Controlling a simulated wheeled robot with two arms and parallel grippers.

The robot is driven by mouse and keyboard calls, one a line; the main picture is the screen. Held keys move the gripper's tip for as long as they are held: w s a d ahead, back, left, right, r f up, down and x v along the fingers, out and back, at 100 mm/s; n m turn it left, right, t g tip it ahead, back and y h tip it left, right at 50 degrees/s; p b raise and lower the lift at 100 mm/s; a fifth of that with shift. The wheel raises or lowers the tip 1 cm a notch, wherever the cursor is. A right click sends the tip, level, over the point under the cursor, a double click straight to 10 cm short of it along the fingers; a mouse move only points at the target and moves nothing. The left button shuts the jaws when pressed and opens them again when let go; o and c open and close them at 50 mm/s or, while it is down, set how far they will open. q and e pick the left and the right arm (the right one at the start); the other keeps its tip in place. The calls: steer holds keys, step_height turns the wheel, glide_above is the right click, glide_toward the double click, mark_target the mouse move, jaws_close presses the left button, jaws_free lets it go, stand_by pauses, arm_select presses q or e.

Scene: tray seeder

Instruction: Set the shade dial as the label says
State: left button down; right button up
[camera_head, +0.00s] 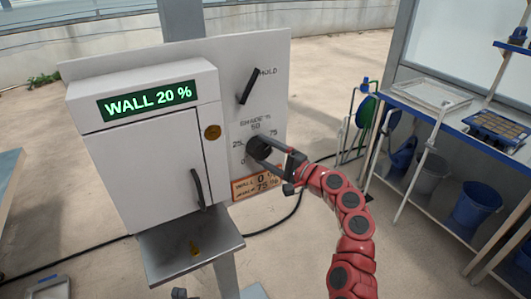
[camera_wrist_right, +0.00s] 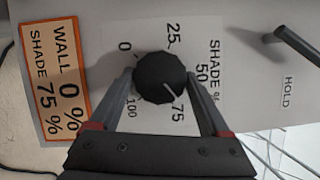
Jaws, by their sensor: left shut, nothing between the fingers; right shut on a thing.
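The black shade dial (camera_wrist_right: 158,70) sits on the white panel with marks 0, 25, 50, 75 and 100 around it. Its white pointer line points at about 75. My right gripper (camera_wrist_right: 161,78) is shut on the dial, one finger on each side. In the head view the gripper (camera_head: 272,153) partly covers the dial (camera_head: 258,148). My left gripper (camera_head: 179,293) barely shows at the bottom edge, shut and empty.
A HOLD lever (camera_head: 249,86) sits above the dial. The white cabinet (camera_head: 140,160) left of it has a green display (camera_head: 148,101) reading WALL 20 % and a dark door handle (camera_head: 197,188). A metal shelf (camera_head: 190,247) juts out below. A workbench (camera_head: 440,110) stands at right.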

steer(key=shift+a+f+m+t+y, duration=0.15)
steer(key=shift+m+t+y, duration=0.25)
steer(key=shift+m, duration=0.8)
steer(key=o, duration=1.2)
steer(key=shift+s, duration=0.1)
steer(key=b+v, duration=0.3)
steer(key=v, duration=1.4)
steer(key=shift+s, duration=0.15)
